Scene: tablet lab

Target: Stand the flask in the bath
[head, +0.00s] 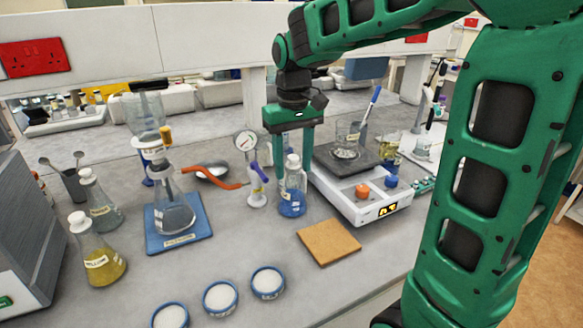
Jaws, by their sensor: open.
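Two stoppered conical flasks stand at the left in the head view: one with yellow liquid (103,262) and a paler one (98,208) behind it. A filter flask (175,212) stands upright on a blue mat (197,236), with an orange hose on its side. I cannot tell which flask is meant, and no vessel is clearly a bath. My gripper (292,168) points down, open, well to the right of these flasks. A white-capped bottle of blue liquid (292,203) stands at its fingers; I cannot tell whether they touch it.
A white balance (352,203) with a dark plate and a glass beaker (346,142) stands right of the bottle. A cork mat (328,242) and several blue-rimmed dishes (268,282) lie in front. A grey box (30,235) stands at the left edge. A shelf runs behind.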

